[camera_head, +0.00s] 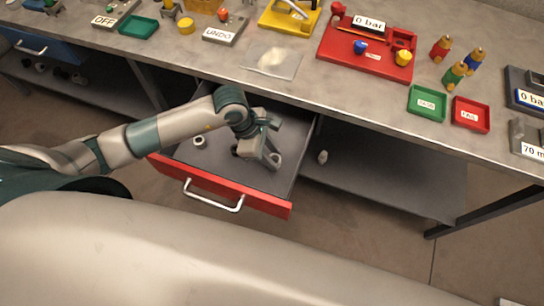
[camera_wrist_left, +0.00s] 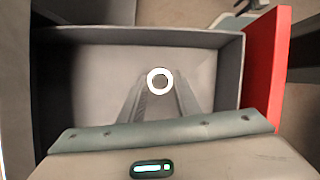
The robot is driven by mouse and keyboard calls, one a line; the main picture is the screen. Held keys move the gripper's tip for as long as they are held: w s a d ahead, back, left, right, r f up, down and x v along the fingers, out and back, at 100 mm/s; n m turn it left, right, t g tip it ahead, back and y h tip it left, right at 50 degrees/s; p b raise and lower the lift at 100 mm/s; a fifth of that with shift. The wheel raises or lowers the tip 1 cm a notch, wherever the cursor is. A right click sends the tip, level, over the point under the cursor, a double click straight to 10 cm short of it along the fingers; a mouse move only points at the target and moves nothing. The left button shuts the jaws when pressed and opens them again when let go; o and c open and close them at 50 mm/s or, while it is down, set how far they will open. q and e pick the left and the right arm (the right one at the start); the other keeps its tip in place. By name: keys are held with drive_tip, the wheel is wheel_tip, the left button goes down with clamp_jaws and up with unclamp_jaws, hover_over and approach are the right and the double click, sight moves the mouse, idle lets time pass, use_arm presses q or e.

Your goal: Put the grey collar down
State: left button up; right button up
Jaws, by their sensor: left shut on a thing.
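My left gripper (camera_head: 268,155) reaches down inside the open red-fronted drawer (camera_head: 222,182). It is shut on the grey collar, a pale ring (camera_wrist_left: 160,81) seen at its fingertips in the left wrist view. The drawer's grey floor shows below the ring; whether the ring touches it, I cannot tell. In the head view the held collar is hard to separate from the fingertips. Another pale ring (camera_head: 199,141) lies in the drawer, left of my gripper. My right gripper is out of view.
A small grey thing (camera_head: 322,157) stands on the lower shelf (camera_head: 380,184). Much of the drawer's floor is bare.

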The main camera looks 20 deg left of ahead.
use_arm(q)
drive_tip(key=shift+f, duration=1.1)
drive_tip(key=shift+f, duration=0.15)
drive_tip(key=o, duration=1.2)
drive_tip(key=shift+c, duration=0.2)
drive_tip(key=shift+r, duration=0.25)
